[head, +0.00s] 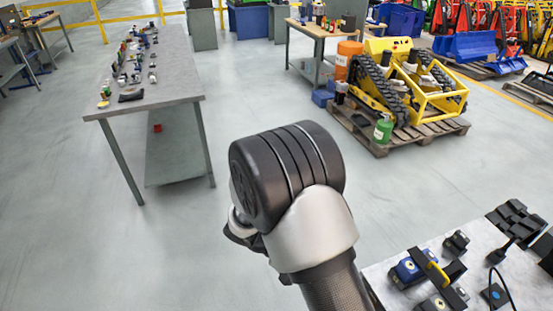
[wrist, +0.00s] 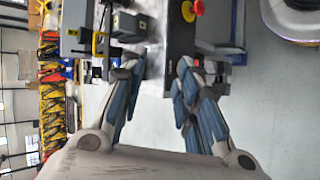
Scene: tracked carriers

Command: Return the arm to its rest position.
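My arm (head: 300,200) rises from the bottom of the head view, bent at a black and silver joint. It stands over open floor between two tables. My gripper shows in the wrist view (wrist: 158,70), with its two blue-grey padded fingers apart and nothing held between them. Beyond the fingertips is a grey surface with devices on it, including a red knob on a yellow base (wrist: 191,9). In the head view the arm's joint hides most of the gripper.
A long workbench (head: 182,88) with small items stands at left. A grey table (head: 385,283) with several devices is at lower right. A yellow tracked carrier (head: 437,100) sits on a pallet (head: 440,133) at upper right.

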